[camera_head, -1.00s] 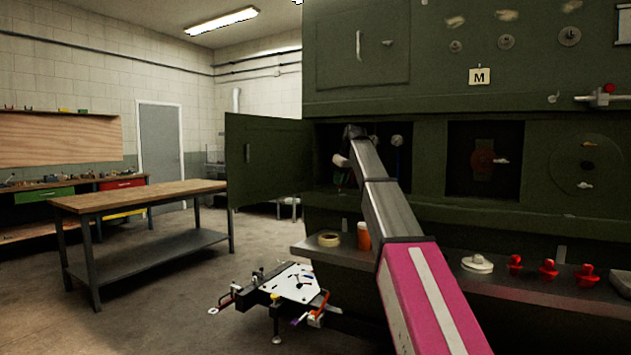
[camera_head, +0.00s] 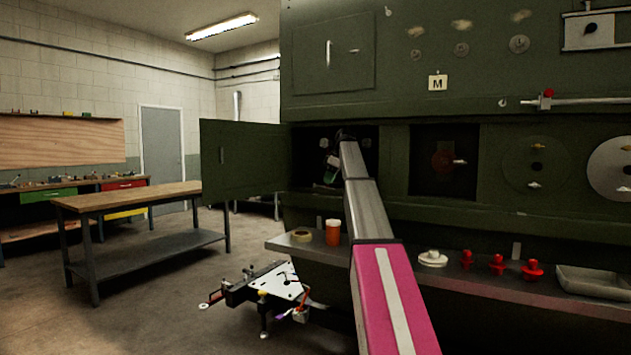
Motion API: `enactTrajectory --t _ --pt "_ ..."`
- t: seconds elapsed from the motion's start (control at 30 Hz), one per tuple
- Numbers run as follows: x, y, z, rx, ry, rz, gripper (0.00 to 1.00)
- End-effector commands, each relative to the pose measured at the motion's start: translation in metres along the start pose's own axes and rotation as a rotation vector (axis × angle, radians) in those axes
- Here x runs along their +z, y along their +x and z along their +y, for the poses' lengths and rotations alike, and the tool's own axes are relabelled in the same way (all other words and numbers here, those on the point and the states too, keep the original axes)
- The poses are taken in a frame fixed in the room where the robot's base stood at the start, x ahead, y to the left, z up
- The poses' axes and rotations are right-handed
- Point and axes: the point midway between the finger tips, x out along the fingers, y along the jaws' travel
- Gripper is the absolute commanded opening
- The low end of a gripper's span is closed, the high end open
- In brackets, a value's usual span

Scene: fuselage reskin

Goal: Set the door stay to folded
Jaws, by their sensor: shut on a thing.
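The green door (camera_head: 240,160) stands open on the left of a dark bay in the green fuselage panel. My arm reaches into this bay. My gripper (camera_head: 329,172) is inside the opening, to the right of the door's hinge edge, small and in shadow. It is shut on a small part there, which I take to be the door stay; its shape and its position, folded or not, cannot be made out. The door's near edge and outer face are clear of my arm.
A second dark bay (camera_head: 443,185) lies to the right. Below, a ledge (camera_head: 385,262) carries a tape roll (camera_head: 301,236), an orange cup (camera_head: 333,232), red knobs and a grey tray (camera_head: 594,281). A wheeled stand (camera_head: 275,286) and a workbench (camera_head: 140,200) are at left.

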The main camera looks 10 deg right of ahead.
Motion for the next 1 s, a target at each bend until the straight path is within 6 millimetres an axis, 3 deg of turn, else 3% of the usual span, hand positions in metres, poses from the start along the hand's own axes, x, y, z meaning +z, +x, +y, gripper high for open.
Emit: enactTrajectory --t 0.3,0.73,0.77,0.83,1.0 --pt "0.017 -0.008 0.013 -0.024 -0.061 -0.001 0.00" --pt "0.018 -0.008 0.014 -0.027 -0.067 0.000 0.00" --pt "0.018 -0.008 0.014 -0.027 -0.067 0.000 0.21" --pt "0.018 -0.008 0.014 -0.027 -0.067 0.000 0.44" --pt "0.019 -0.008 0.014 -0.027 -0.066 0.000 0.44"
